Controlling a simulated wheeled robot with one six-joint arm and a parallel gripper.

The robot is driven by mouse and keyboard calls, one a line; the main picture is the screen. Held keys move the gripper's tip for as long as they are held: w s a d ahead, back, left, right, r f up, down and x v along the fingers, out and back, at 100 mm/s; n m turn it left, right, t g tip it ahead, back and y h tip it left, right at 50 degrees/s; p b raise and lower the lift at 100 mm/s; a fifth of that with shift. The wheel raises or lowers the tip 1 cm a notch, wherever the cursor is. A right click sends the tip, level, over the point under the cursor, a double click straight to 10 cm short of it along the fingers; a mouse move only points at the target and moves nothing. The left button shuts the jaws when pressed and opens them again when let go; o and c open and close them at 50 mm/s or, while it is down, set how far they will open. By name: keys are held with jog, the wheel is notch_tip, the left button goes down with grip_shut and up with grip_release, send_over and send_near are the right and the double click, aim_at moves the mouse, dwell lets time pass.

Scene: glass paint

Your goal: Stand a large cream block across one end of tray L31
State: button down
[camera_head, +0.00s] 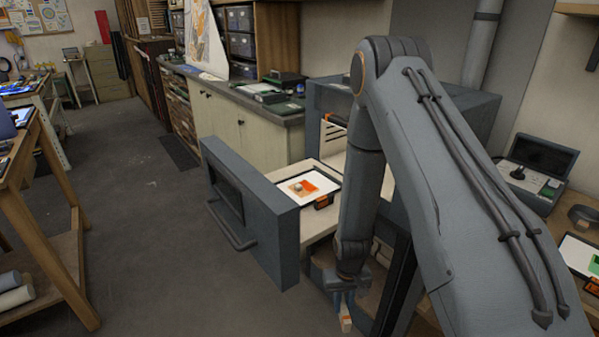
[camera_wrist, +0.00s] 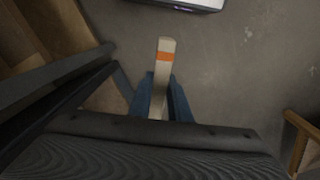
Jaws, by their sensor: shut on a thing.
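My gripper (camera_head: 345,300) hangs low, beside the open kiln-like drawer, in the head view. It is shut on a cream block (camera_head: 346,324) with an orange band. In the wrist view the block (camera_wrist: 165,48) sticks out lengthwise between my gripper's blue fingers (camera_wrist: 161,95), with bare grey floor beyond it. A white tray (camera_head: 290,178) with a dark rim and an orange tag lies on the pulled-out drawer, left of my arm. It holds an orange sheet (camera_head: 312,183) and a small round grey thing. The tag is too small to read, so I cannot tell whether this is L31.
The drawer's thick grey front (camera_head: 250,215) with its handle stands between the tray and open floor. Another tray (camera_head: 577,258) with a green piece lies on the right bench. A wooden table (camera_head: 40,190) stands at left.

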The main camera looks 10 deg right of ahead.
jog(key=w+r, duration=0.3)
jog(key=r, duration=1)
jog(key=shift+w+r, duration=0.15)
jog(key=shift+r, duration=0.25)
